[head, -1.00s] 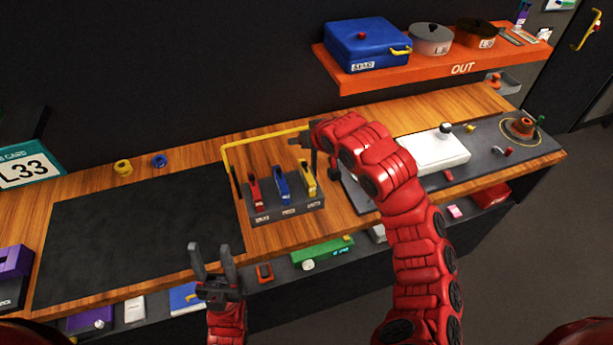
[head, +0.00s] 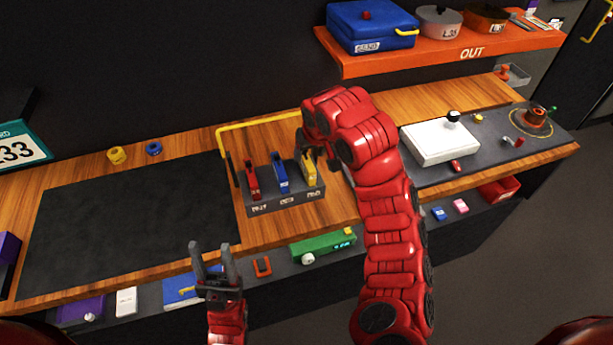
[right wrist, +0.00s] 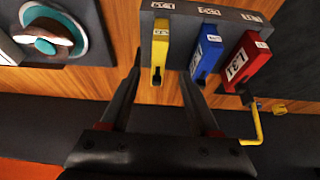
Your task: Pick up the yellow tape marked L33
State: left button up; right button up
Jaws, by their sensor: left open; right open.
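The yellow tape (head: 311,171) stands upright at the right end of a dark rack (head: 287,201), beside a blue one (head: 281,179) and a red one (head: 253,181). My right gripper (head: 318,152) is open above and close to the yellow tape. In the right wrist view, its fingers (right wrist: 158,80) lie on either side of the yellow tape (right wrist: 159,48), not shut on it. I cannot tell how deep it sits between them. Its label is too small to read surely. My left gripper (head: 211,256) is open and empty near the bench's front edge.
A yellow bent rail (head: 258,125) stands behind the rack. The blue tape (right wrist: 205,54) is close beside the right finger. A white box (head: 440,141) stands right of my arm. A black mat (head: 130,222) lies clear on the left. An orange OUT shelf (head: 470,57) is above.

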aim_at(307, 160)
jog(key=shift+b+x, duration=0.3)
jog(key=shift+x, duration=1.1)
jog(key=shift+w+a+p, duration=0.1)
jog(key=shift+p, duration=0.2)
jog(key=p+x, duration=0.2)
jog(key=x, duration=0.2)
jog(key=shift+w+f+p, duration=0.25)
jog(key=shift+f+p, duration=0.05)
jog(key=shift+f, duration=0.15)
grip_shut()
